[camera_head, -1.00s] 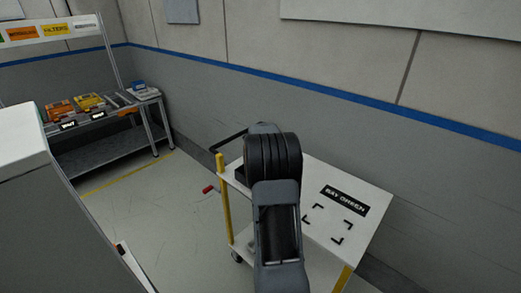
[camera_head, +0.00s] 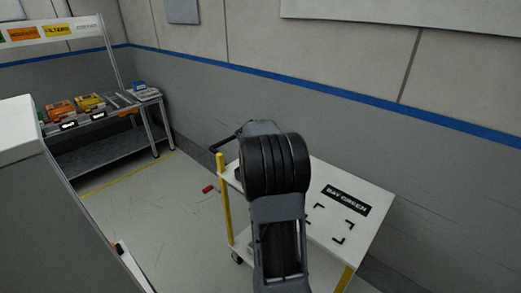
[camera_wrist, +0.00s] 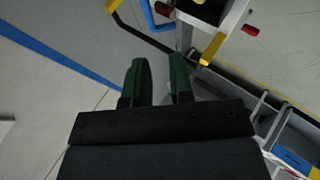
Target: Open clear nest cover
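I cannot make out a clear nest cover in either view. My gripper (camera_wrist: 159,85) shows in the wrist view as two dark green fingers standing apart, with nothing seen between them. In the head view my arm rises in front of the white cart and hides my gripper and part of the cart top.
The white cart (camera_head: 376,222) has yellow posts, a "BAY GREEN" label (camera_head: 346,199) and black corner marks. A small red object (camera_head: 208,189) lies on the floor. A shelf rack (camera_head: 100,150) with orange and yellow bins stands back left. A grey-white cabinet (camera_head: 50,220) is close at left.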

